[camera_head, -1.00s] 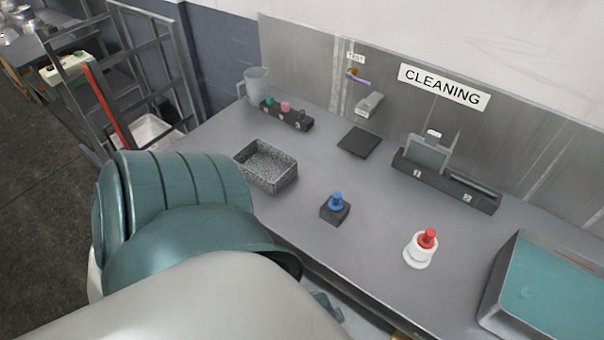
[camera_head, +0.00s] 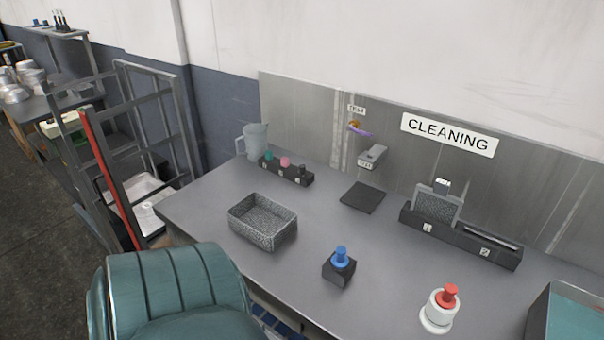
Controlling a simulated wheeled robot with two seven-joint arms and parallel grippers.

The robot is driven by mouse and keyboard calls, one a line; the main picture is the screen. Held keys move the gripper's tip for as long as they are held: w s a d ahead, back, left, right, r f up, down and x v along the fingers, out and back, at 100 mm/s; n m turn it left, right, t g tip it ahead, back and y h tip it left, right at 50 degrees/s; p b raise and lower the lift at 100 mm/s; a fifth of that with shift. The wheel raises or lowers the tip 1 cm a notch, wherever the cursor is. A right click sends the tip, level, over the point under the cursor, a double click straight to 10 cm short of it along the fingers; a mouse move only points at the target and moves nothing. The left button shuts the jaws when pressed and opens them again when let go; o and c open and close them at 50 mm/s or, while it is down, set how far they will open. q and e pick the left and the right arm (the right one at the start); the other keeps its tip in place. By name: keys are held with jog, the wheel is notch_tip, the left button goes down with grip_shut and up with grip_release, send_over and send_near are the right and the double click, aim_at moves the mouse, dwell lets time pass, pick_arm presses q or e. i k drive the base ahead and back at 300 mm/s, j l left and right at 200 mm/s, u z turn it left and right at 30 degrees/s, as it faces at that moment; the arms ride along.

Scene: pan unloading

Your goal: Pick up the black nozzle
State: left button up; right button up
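The black nozzle (camera_head: 302,170) appears as a small dark piece at the right end of a dark rack (camera_head: 287,173) at the back of the table. A green nozzle (camera_head: 268,155) and a pink nozzle (camera_head: 285,162) sit in the same rack to its left. A teal-covered part of my arm shows at the lower left, well in front of the rack. Neither of my grippers is in view.
A speckled grey tray (camera_head: 262,240) stands on the table in front of the rack. A clear jug (camera_head: 254,140) is behind it. A black pad (camera_head: 363,197), a blue-topped block (camera_head: 340,268) and a red-topped white piece (camera_head: 441,308) stand to the right. A metal frame is left.

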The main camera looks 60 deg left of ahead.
aim_at(301, 167)
jog(key=i+l, duration=0.15)
jog(key=l, duration=0.2)
jog(key=i+l, duration=0.15)
jog(key=l, duration=0.2)
jog(key=u, duration=2.15)
